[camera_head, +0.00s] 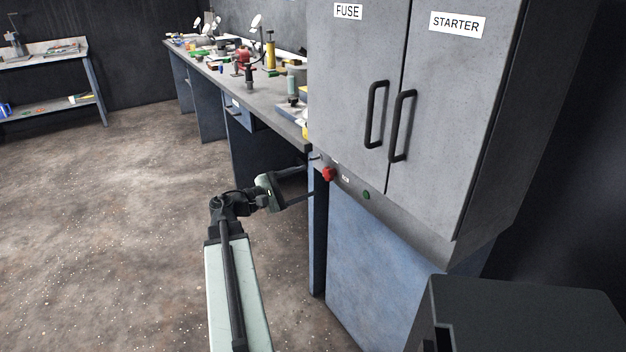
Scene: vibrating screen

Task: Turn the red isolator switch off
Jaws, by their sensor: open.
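The red isolator switch (328,174) is a small red knob on the lower front strip of the grey cabinet (425,120), below the doors and near its left edge. My gripper (311,176) is open, just left of the knob, with its two dark fingers reaching right toward it. One finger is higher and the other lower. I cannot tell whether a finger touches the knob. The knob's exact turn position is too small to read.
A green button (366,195) and a small white label (345,178) sit right of the knob. Door handles (375,115) stick out above. A workbench (235,95) with tools runs back on the left. The floor (120,220) at left is clear.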

